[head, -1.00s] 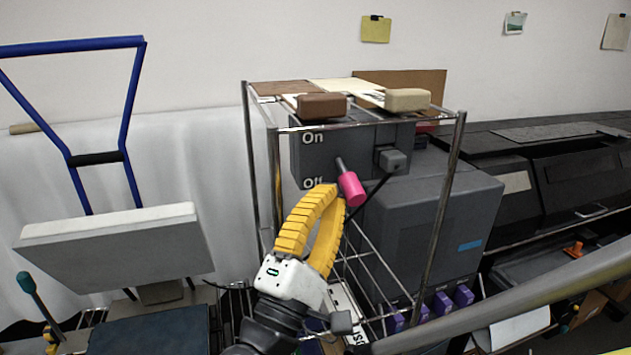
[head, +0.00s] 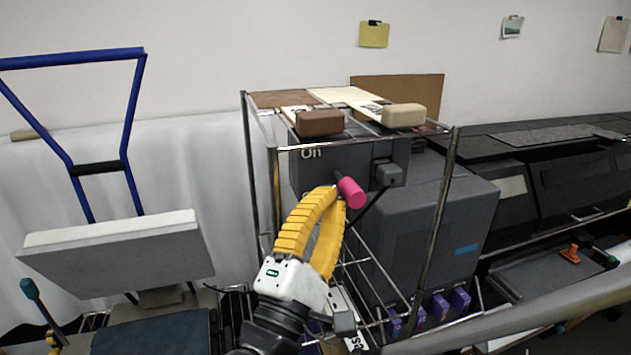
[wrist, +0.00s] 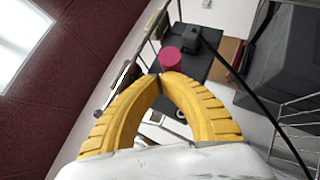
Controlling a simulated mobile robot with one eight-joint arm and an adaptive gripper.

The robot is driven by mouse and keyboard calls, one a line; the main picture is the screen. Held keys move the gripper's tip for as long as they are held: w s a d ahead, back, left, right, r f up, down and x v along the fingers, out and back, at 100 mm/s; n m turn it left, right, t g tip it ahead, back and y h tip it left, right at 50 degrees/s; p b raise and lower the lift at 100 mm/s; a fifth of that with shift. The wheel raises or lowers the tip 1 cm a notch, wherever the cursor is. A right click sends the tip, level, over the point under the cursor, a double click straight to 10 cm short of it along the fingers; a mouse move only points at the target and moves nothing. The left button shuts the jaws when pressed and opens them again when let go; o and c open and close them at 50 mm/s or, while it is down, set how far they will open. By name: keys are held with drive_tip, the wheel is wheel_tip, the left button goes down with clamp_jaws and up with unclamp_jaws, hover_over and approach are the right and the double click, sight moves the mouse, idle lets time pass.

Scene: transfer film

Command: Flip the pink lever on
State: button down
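The lever's pink knob (head: 352,192) sticks out from a dark grey switch box (head: 358,165) inside a wire rack. The knob stands between the "On" label at the top and the lower area, where my finger covers the "Off" label. The lever points outward, tilted slightly down. My gripper (head: 334,190), with yellow ribbed fingers, is below and left of the knob, its tips close under it. In the wrist view the fingertips (wrist: 160,78) meet with nothing between them, and the knob (wrist: 171,58) is just beyond them. I cannot tell whether they touch it.
A brown block (head: 320,123) and a beige block (head: 403,115) lie on the rack's top. The rack's front rail and posts (head: 436,235) frame the box. A large grey case (head: 425,225) stands at right. A black cable runs down from the box.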

drive_tip(key=shift+r+n+g+y+p, duration=0.5)
drive_tip(key=shift+r+n+y+p, duration=0.25)
drive_tip(key=shift+n+y+p, duration=0.4)
idle(0.4)
drive_tip(key=shift+w+r+p, duration=0.1)
drive_tip(key=shift+r+p, duration=0.35)
drive_tip(key=shift+p, duration=0.2)
idle(4.1)
drive_tip(key=shift+f, duration=0.15)
